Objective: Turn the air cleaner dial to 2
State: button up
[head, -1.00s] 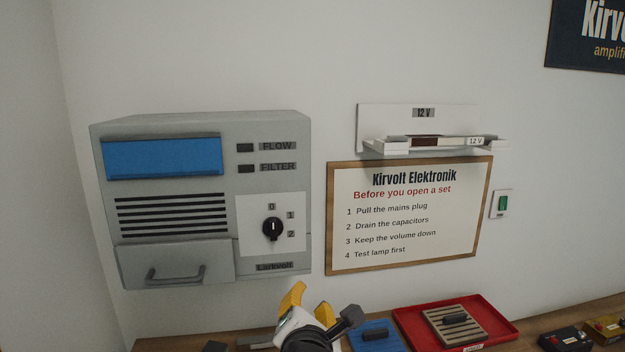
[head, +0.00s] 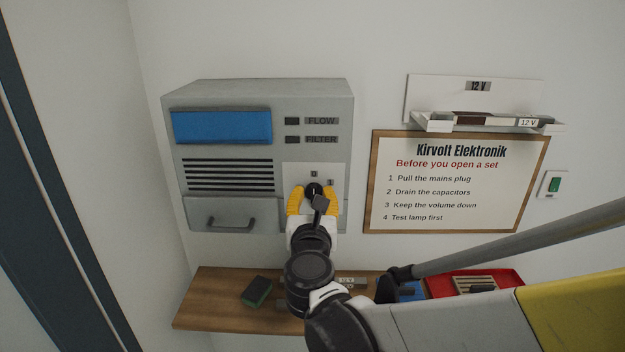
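The air cleaner (head: 310,95) is a grey box on the wall with a blue panel, dark slots and a drawer. Its black dial (head: 313,189) sits on a white plate at the lower right. The marks 0 and 1 show above and right of the dial; the 2 is hidden behind my gripper. The dial's pointer seems to be up toward 0, but is hard to read. My gripper (head: 314,201) is in front of the dial, its yellow fingers apart, one on each side. I cannot tell whether they touch the dial.
A wooden shelf (head: 215,301) below holds a dark green-edged block (head: 256,291) and a red tray (head: 510,277). A framed notice (head: 456,182), a 12 V wall holder (head: 475,97) and a green switch (head: 553,184) are to the right. My arm crosses the lower right.

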jog(key=shift+w, duration=0.5)
jog(key=shift+c, duration=0.5)
grip_shut()
